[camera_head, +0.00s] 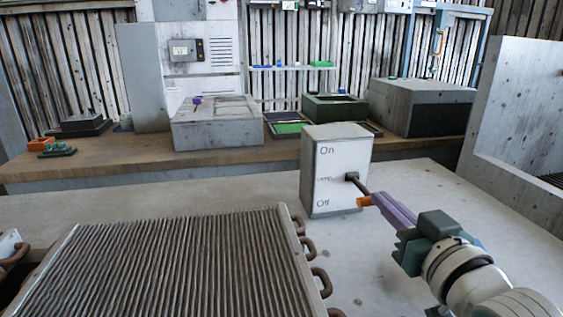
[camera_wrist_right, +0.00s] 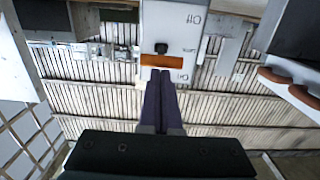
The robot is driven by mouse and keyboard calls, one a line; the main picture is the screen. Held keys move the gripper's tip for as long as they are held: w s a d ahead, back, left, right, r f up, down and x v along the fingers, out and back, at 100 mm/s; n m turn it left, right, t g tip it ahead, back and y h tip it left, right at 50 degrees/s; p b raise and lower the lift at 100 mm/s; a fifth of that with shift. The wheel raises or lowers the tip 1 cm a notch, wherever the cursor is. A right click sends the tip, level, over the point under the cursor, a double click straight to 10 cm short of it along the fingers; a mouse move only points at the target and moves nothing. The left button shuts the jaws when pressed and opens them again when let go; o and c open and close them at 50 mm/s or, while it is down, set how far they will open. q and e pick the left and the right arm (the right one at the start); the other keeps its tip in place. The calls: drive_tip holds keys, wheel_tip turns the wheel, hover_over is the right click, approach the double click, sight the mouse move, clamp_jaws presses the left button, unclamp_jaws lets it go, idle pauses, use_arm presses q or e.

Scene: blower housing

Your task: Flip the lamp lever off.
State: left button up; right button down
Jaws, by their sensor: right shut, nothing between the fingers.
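The lamp switch box (camera_head: 335,155) is a pale upright box on the counter, marked On at the top and Off at the bottom. Its lever (camera_head: 361,186) is a dark rod sticking out of the front at about mid-height, with an orange bar (camera_head: 364,201) at its outer end. My right gripper (camera_head: 382,202) has purple fingers, shut and empty, with the tips right at the orange bar. In the right wrist view, which is upside down, the shut fingertips (camera_wrist_right: 160,74) meet or nearly meet the orange bar (camera_wrist_right: 162,61); contact is unclear. My left gripper is out of view.
A finned coil block (camera_head: 180,265) with copper bends lies in front, left of the box. A wooden bench (camera_head: 130,160) with grey housings runs behind. A grey walled unit (camera_head: 520,110) stands at the right. The counter around the box is clear.

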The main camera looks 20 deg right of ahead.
drive_tip(key=shift+f, duration=0.25)
idle(0.4)
wheel_tip(320, 180, up, 20)
drive_tip(key=p, duration=0.5)
drive_tip(key=shift+p, duration=0.35)
